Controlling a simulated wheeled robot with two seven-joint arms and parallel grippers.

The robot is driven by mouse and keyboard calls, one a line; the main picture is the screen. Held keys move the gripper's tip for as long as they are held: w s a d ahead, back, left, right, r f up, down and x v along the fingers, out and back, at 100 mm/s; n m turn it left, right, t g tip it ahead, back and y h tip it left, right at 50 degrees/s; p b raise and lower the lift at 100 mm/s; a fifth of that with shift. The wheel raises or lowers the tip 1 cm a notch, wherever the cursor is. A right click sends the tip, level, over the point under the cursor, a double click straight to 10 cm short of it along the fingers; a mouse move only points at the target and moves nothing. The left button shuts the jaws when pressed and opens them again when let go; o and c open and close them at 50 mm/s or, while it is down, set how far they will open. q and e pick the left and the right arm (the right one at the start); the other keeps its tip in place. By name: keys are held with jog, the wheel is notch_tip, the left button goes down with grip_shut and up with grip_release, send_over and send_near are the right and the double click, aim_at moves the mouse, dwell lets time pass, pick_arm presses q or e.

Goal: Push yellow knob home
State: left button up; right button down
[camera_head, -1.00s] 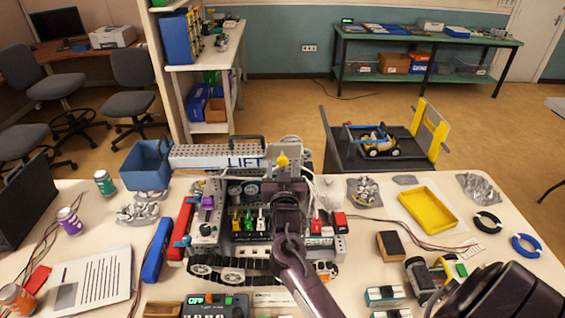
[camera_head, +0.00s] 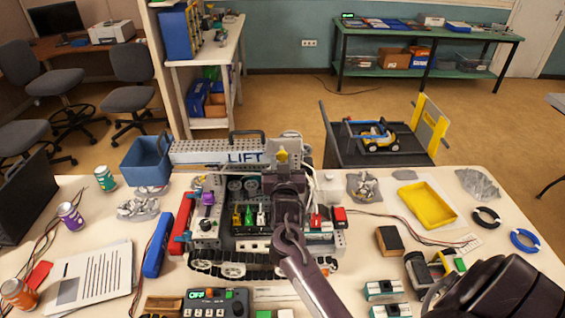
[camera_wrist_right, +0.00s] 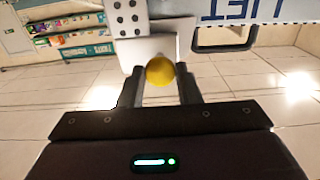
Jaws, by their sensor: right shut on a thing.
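The yellow knob (camera_head: 282,155) shows just above my right gripper in the head view, by the right end of the lift arm (camera_head: 215,153) marked LIFT. In the right wrist view the yellow knob (camera_wrist_right: 160,71) is round and sits between the two dark fingertips of my right gripper (camera_wrist_right: 160,88). The fingers are shut on it. Behind it is a pale metal plate (camera_wrist_right: 148,48). How far the knob stands out from its seat is hidden. The tracked robot (camera_head: 235,258) stands on the table below the lift arm. My left gripper is not in view.
A blue bin (camera_head: 147,160) stands left of the lift arm. A yellow tray (camera_head: 427,205), a red button box (camera_head: 339,215) and black and blue rings (camera_head: 525,241) lie to the right. A control box (camera_head: 215,302) reads OFF at the front.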

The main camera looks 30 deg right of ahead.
jog(key=shift+b+x, duration=0.55)
jog(key=shift+x, duration=0.4)
jog(key=shift+w+d+r, duration=0.1)
jog(key=shift+w+d, duration=0.05)
jog(key=shift+w, duration=0.05)
jog(key=shift+r, duration=0.1)
jog(key=c, duration=1.4)
grip_release()
jog(key=shift+c, duration=0.2)
jog(key=o, duration=0.4)
jog(key=shift+w, duration=0.1)
